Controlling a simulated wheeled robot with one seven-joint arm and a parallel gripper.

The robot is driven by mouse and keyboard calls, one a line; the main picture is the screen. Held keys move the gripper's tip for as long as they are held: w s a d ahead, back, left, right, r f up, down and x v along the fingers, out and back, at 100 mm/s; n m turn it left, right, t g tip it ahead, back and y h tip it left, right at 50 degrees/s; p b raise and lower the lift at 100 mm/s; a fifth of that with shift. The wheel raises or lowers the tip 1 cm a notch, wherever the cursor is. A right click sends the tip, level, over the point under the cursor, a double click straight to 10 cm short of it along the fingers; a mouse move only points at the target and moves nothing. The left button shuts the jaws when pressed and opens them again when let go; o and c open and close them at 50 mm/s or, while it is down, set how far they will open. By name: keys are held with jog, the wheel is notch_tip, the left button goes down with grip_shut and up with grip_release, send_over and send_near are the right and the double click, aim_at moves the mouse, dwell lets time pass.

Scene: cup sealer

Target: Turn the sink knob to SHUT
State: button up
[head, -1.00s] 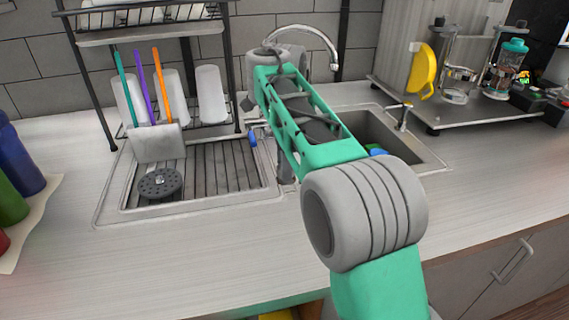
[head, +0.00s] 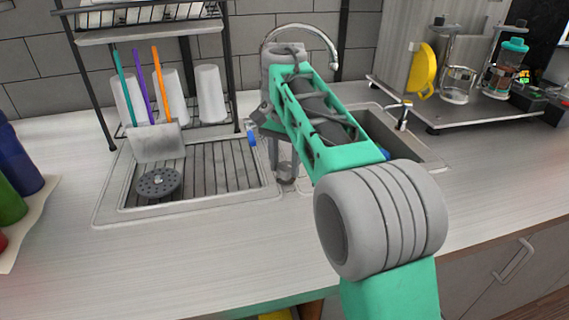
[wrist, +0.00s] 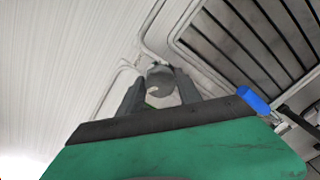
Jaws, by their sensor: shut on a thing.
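My gripper (wrist: 158,95) is shut on a small round grey piece, which I take to be the sink knob (wrist: 160,78). It shows in the wrist view between the two grey fingers, at the corner of the ribbed drainboard, with a pale mark on it. The fingers hide its sides, and its exact turn angle is unclear. In the head view my gripper (head: 284,172) points down at the strip between drainboard and basin. My arm covers much of the basin (head: 425,156). The curved metal faucet (head: 322,38) rises behind my arm.
A blue-ended piece (wrist: 253,99) lies beside my gripper. The drainboard (head: 225,165) holds a strainer-like disc (head: 160,183). A rack (head: 150,37) with white cups stands behind it. A raised shelf (head: 455,113) with jars stands right. The front counter (head: 180,255) is clear.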

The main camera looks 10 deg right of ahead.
aim_at(286, 167)
jog(key=n, duration=0.6)
jog(key=shift+d, duration=0.1)
dwell(0.5)
jog(key=o, duration=1.4)
jog(key=shift+c, duration=0.2)
notch_tip(286, 167, up, 8)
jog(key=p, duration=0.3)
jog(key=shift+f+p, duration=0.1)
jog(key=shift+p, duration=0.2)
jog(key=shift+s, duration=0.1)
